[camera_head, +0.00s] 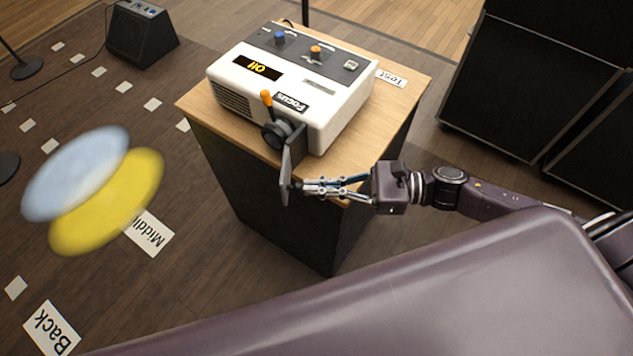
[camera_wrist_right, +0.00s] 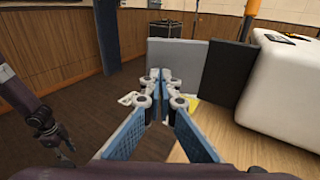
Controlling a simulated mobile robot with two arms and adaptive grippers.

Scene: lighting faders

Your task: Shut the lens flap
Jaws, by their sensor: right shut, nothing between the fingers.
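The white projector (camera_head: 325,105) sits on a wooden-topped stand, with its black lens (camera_head: 278,133) at the front. The lens flap (camera_head: 286,175), a thin grey plate, stands out in front beside the lens and does not cover it. In the right wrist view the flap (camera_wrist_right: 182,52) is a pale grey panel next to a darker panel (camera_wrist_right: 232,72). My right gripper (camera_head: 300,187) is shut and empty, its tips at the flap's near side; whether they touch it I cannot tell. My left gripper (camera_wrist_right: 62,150) shows partly at the left of the wrist view.
An orange-tipped lever (camera_head: 267,98) rises by the "Focus" label above the lens. The stand's wooden top (camera_head: 400,88) has an overhanging edge near my right gripper. Black cabinets (camera_head: 540,80) stand at right. Blue-white and yellow light patches (camera_head: 110,200) show at left over open floor.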

